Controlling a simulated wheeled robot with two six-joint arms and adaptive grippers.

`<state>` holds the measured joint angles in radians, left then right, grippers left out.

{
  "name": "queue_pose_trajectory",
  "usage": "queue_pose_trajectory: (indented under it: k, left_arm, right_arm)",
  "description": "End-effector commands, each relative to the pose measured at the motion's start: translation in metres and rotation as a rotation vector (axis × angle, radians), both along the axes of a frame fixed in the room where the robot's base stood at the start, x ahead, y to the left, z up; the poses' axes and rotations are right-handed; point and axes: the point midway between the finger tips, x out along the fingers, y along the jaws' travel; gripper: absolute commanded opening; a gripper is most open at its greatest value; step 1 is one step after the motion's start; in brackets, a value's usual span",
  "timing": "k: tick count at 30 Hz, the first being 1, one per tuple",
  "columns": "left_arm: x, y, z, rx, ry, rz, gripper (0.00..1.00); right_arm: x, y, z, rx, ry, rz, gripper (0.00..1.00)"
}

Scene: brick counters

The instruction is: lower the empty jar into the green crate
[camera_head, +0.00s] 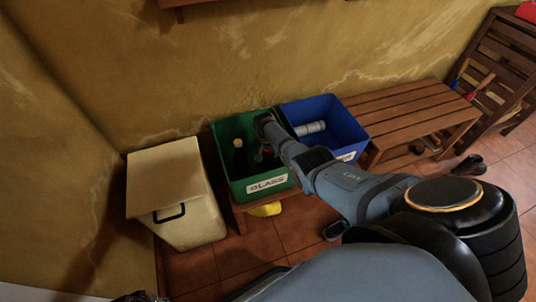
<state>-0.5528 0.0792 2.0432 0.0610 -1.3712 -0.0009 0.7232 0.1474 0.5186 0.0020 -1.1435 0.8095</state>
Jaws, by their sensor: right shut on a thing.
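The green crate (223,150), labelled GLASS, stands on a low wooden bench against the wall. My right arm reaches in from the right, and my right gripper (264,153) is over the right part of this crate, down at about rim level. It is shut on the jar, which is mostly hidden by the gripper and wrist; only a small reddish bit shows there. I cannot tell whether the jar touches the crate's bottom. A dark bottle (239,157) with a pale top stands inside the crate, left of the gripper.
A blue crate (348,127) with a grey cylindrical thing (311,128) in it adjoins on the right. A cream lidded bin (188,216) stands on the left. A slatted wooden bench (410,104) is further right. A yellow thing (266,209) lies below the green crate.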

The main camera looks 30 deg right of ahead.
Motion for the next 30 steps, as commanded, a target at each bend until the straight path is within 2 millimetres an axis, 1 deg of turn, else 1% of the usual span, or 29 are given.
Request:
queue_pose_trajectory:
  k: [30]
  left_arm:
    - [0.000,0.000,-0.015,0.000,0.000,0.000,0.40]
  right_arm:
    - [0.000,0.000,-0.016,0.000,-0.001,0.000,0.18]
